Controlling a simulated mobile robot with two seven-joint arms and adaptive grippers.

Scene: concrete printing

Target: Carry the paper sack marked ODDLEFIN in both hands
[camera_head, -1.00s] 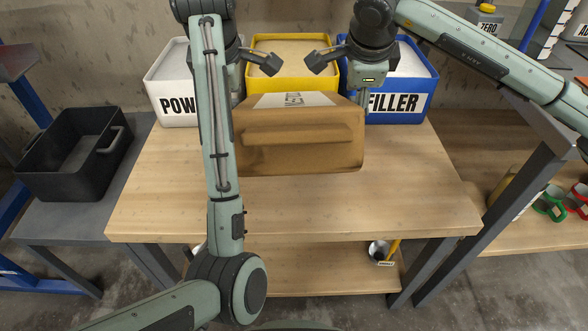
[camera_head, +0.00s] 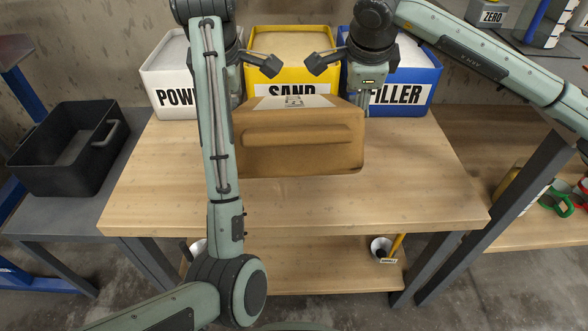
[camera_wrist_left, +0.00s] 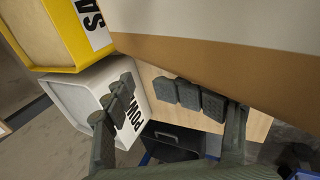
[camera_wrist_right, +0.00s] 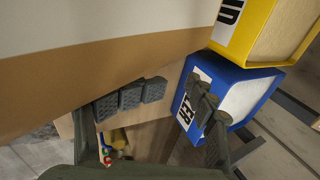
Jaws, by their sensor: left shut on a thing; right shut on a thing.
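The brown paper sack (camera_head: 300,140) is in the middle of the head view, in front of the bins and over the wooden table. A white label (camera_head: 292,102) lies on its upper side; its print is too small to read. My left gripper (camera_head: 252,82) is shut on the sack at its left end, and my right gripper (camera_head: 342,80) at its right end. Parts of the fingers are hidden by the sack. In both wrist views the sack fills the top, seen in the left wrist view (camera_wrist_left: 220,65) and right wrist view (camera_wrist_right: 90,70). Clearance below it is unclear.
Behind the sack stand a white bin (camera_head: 172,80), a yellow SAND bin (camera_head: 290,75) and a blue FILLER bin (camera_head: 405,90). A black crate (camera_head: 62,170) stands on the grey side table at left. The front of the wooden table (camera_head: 330,205) is clear.

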